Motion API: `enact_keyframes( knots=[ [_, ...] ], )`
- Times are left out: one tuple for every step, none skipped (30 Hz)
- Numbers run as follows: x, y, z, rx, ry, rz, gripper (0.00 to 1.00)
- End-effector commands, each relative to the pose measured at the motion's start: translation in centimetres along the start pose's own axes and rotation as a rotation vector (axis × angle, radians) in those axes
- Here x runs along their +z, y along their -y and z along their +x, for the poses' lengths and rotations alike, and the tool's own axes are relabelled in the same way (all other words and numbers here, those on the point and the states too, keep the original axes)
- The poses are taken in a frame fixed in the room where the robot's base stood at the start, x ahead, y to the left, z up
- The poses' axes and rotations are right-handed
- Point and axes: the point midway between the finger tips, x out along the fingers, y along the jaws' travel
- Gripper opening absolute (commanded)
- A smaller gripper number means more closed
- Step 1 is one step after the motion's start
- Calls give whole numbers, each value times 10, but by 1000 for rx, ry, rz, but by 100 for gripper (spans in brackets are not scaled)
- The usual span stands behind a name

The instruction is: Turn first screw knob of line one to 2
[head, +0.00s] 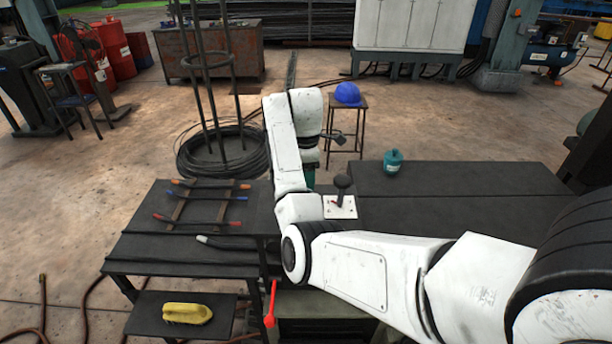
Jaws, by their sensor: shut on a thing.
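My gripper (309,158) points down at the picture's middle, beyond my raised white forearm. It is shut, but its fingertips and what they hold are mostly hidden by the arm. A teal part (310,178) shows just below it, close to the far edge of the dark bench. I cannot make out the screw knobs, their line or any number marks from here. A black ball-topped lever (342,184) stands on a small white plate (345,210) to the right of my forearm, apart from the gripper.
Several colour-handled tools (206,198) lie on the left dark table (140,232). A teal pot (393,161) stands on the right bench (450,190). A red-handled lever (270,303) is low in front. A wire coil stand (222,155) and a stool with a blue helmet (348,94) stand behind.

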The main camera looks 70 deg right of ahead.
Motion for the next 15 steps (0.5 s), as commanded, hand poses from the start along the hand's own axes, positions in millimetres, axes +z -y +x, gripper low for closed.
enact_keyframes(
  knots=[
    [-1, -1, -2, 5, -2, -11, 24],
    [-1, -1, -2, 6, -2, -16, 24],
    [-1, -1, -2, 6, -2, -23, 24],
    [-1, -1, -2, 6, -2, -27, 24],
    [-1, -1, -2, 6, -2, -30, 24],
    [-1, -1, -2, 6, -2, -33, 24],
    [-1, -1, -2, 6, -2, -34, 24],
    [-1, -1, -2, 6, -2, -35, 24],
    [-1, -1, -2, 6, -2, -36, 24],
    [-1, -1, -2, 6, -2, -36, 24],
    [-1, -1, -2, 6, -2, -36, 24],
    [-1, -1, -2, 6, -2, -36, 24],
    [-1, -1, -2, 6, -1, -36, 24],
    [-1, -1, -2, 6, -1, -36, 24],
    [-1, -1, -2, 6, -1, -35, 24]
  ],
)
